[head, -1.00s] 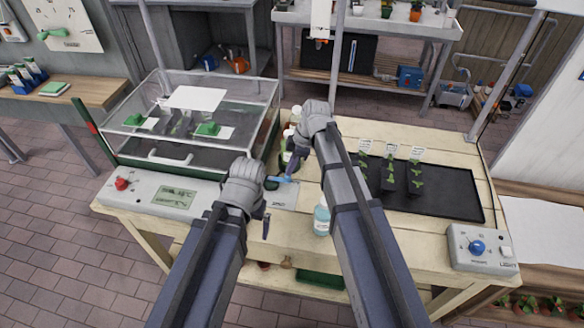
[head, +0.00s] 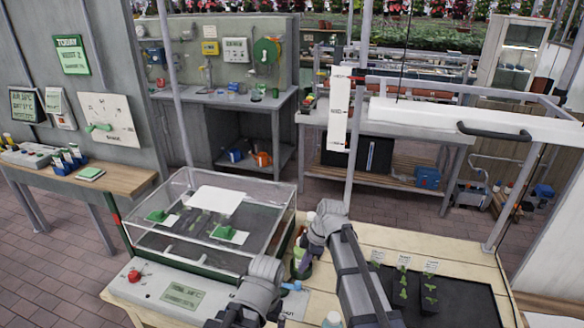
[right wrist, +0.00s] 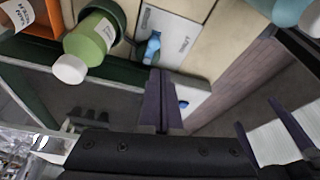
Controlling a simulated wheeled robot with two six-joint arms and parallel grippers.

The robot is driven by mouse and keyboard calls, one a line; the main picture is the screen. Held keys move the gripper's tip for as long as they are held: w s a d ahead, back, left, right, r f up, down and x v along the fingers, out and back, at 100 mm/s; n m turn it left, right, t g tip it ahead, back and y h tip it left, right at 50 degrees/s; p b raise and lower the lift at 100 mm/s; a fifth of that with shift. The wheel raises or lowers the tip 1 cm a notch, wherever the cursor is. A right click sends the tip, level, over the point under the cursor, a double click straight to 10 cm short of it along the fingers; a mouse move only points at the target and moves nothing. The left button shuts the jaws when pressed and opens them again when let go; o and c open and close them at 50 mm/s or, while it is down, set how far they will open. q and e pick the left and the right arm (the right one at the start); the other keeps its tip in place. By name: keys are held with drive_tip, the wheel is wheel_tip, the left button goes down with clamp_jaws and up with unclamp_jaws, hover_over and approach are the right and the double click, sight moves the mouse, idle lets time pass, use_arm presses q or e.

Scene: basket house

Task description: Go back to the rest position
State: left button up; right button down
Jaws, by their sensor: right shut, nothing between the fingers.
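My right gripper (head: 304,262) hangs over the bench beside the clear propagator box, near the bottles, its fingers pointing down. In the right wrist view its two fingers (right wrist: 160,98) are together with nothing between them. My left arm comes in at the bottom of the head view, its wrist in front of the box; its fingers are mostly hidden there. Two spaced fingers at the right edge of the right wrist view look like my left gripper (right wrist: 272,132), open and empty.
The clear box (head: 205,222) stands on the wooden bench. A green bottle with a white cap (right wrist: 90,38) is close to my right gripper. A black seedling tray (head: 440,300) is at right.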

drive_tip(key=s+m+h, duration=0.4)
drive_tip(key=s+m, duration=0.9)
drive_tip(key=s, duration=0.6)
drive_tip(key=shift+s+d+f+h, duration=0.2)
drive_tip(key=shift+f+h, duration=0.2)
drive_tip(key=shift+f, duration=0.05)
